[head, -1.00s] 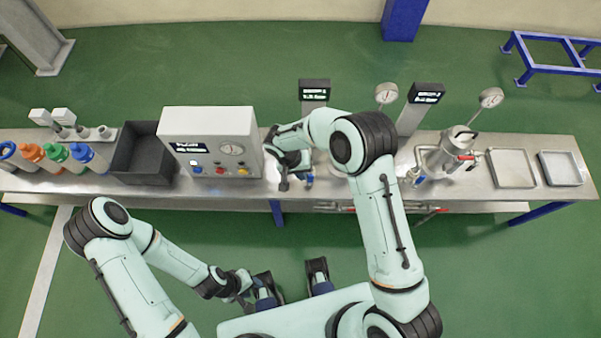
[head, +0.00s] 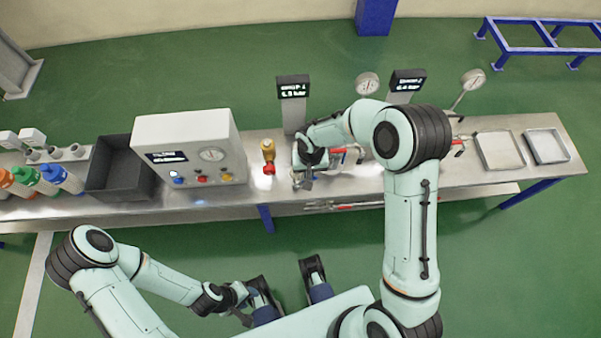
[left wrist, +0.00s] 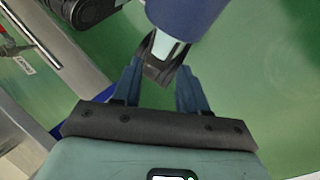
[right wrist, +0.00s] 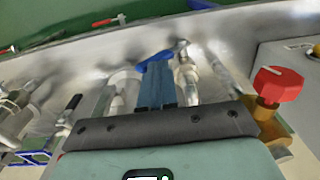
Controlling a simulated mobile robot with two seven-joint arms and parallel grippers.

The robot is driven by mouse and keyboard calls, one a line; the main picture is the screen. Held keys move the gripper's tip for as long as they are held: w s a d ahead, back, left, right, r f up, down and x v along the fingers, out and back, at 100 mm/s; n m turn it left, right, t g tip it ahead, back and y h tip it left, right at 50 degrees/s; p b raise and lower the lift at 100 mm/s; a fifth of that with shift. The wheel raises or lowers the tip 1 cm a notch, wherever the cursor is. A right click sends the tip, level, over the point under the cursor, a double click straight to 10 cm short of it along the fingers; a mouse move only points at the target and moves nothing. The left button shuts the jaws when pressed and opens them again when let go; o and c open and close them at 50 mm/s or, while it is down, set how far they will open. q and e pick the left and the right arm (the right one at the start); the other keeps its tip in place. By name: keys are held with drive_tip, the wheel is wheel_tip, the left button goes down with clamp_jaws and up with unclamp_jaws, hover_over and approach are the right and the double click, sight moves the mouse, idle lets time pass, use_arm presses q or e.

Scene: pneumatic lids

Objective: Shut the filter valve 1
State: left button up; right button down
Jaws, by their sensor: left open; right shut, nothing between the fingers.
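My right gripper (head: 306,182) is low over the bench, in front of the left display post. In the right wrist view its blue fingers (right wrist: 158,66) are shut and empty. A blue lever handle (right wrist: 180,47) lies just beyond the fingertips, partly behind them; I cannot tell whether they touch. A metal valve body (right wrist: 186,78) is beside the fingers. No label shows which valve is filter valve 1. My arm hides most of the vessel there in the head view. My left gripper (left wrist: 158,78) is open and empty, low beside my base, away from the bench.
A brass fitting with a red knob (head: 268,158) stands left of the right gripper; the red knob (right wrist: 278,84) is close in the right wrist view. A control box (head: 190,140) and black bin (head: 122,165) are left. Trays (head: 500,150) are right.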

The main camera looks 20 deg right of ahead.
drive_tip(key=shift+s+d+f+b, duration=0.2)
drive_tip(key=shift+d+f+b, duration=0.2)
drive_tip(key=shift+d, duration=0.2)
drive_tip(key=shift+s+d+f+b, duration=0.15)
drive_tip(key=shift+d+f+b, duration=0.1)
drive_tip(key=shift+d+f, duration=0.25)
drive_tip(key=shift+s+d+f+b, duration=0.15)
drive_tip(key=shift+d+f+b, duration=0.3)
drive_tip(key=shift+d+f, duration=0.2)
wheel_tip(320, 180, up, 13)
drive_tip(key=p, duration=0.2)
drive_tip(key=shift+d+r, duration=0.2)
drive_tip(key=shift+s+f, duration=0.1)
